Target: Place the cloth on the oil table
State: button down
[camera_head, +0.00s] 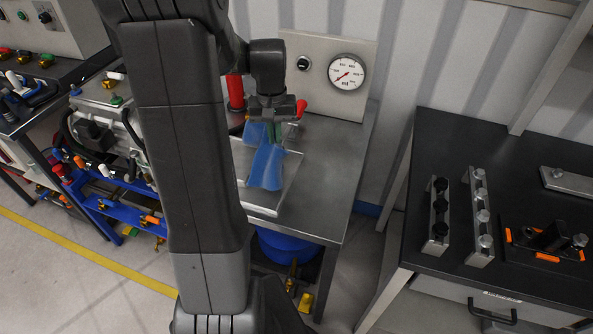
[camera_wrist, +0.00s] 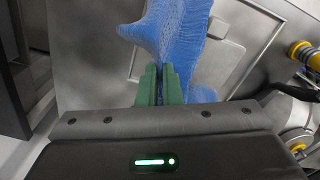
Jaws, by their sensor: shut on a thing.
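A blue cloth (camera_head: 266,167) hangs from my gripper (camera_head: 275,122) in the head view, draped in two folds. In the wrist view the green fingers of my gripper (camera_wrist: 160,83) are shut on the cloth (camera_wrist: 180,40), which spreads out beyond and beside them. The metal table (camera_head: 335,170) with the gauge panel lies under the gripper, and the cloth hangs over a light tray (camera_head: 290,185) on it. I take this for the oil table. Whether the cloth's lower end touches the tray, I cannot tell.
A pressure gauge (camera_head: 346,72) is on the panel behind the table. A red cylinder (camera_head: 235,92) stands at its back left. A blue drum (camera_head: 288,258) is below. A dark workbench (camera_head: 500,200) with parts stands at right. The table's right side is clear.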

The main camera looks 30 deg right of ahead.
jog(key=s+d+r, duration=0.1)
jog(key=s+d, duration=0.7)
jog(key=d, duration=0.3)
jog(key=shift+r+p, duration=0.15)
jog(key=shift+p, duration=0.3)
jog(key=w+d+r+n, duration=0.2)
jog(key=w+d+n, duration=0.7)
jog(key=n, duration=0.3)
jog(key=s+a+f, duration=1)
jog(key=f, duration=0.1)
jog(key=s+a+f, duration=0.5)
jog(key=f, duration=0.1)
jog(key=shift+a, duration=0.2)
